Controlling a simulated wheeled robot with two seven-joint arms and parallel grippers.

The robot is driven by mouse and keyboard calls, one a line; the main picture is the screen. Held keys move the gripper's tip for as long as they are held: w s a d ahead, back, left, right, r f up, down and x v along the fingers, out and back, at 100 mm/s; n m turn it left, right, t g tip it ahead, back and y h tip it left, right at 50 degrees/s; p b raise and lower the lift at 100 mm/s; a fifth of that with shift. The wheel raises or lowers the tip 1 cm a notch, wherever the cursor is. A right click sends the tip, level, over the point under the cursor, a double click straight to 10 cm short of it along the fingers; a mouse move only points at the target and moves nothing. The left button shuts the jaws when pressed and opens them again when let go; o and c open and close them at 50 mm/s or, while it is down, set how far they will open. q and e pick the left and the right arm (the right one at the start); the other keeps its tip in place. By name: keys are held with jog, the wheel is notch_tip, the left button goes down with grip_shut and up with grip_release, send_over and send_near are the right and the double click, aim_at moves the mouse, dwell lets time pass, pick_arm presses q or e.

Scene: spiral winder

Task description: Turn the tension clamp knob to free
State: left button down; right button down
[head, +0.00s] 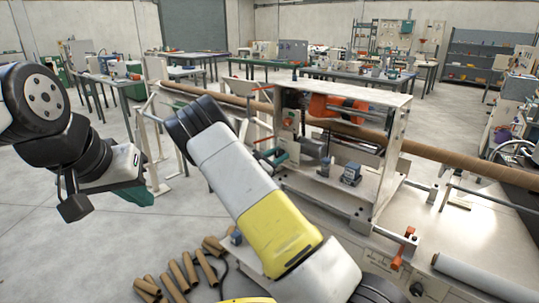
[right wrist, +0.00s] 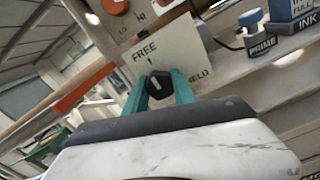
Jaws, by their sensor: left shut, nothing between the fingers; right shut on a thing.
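The tension clamp knob (right wrist: 157,86) is black with a white pointer mark, on a pale plate (right wrist: 178,52) in the right wrist view. The word FREE is printed above it and HELD, partly covered, to its right. The pointer mark looks roughly upright, leaning slightly; its exact heading is hard to tell. My right gripper (right wrist: 161,83) has its teal fingers on either side of the knob, shut on it. In the head view my right forearm crosses in front of the winder (head: 395,160). My left gripper (head: 138,196) is shut and empty, away from the machine at the left.
An orange knob (right wrist: 114,6) sits above the plate. INK and PRIME parts (right wrist: 260,41) stand to its right. A long brown tube (head: 450,160) runs through the winder. Several short cardboard tubes (head: 190,270) lie at the lower left. Open floor surrounds my left gripper.

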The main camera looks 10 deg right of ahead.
jog(key=shift+a+f, duration=0.1)
jog(key=c, duration=1)
grip_release()
jog(key=shift+c, duration=0.2)
jog(key=v, duration=0.7)
jog(key=shift+s+a, duration=0.3)
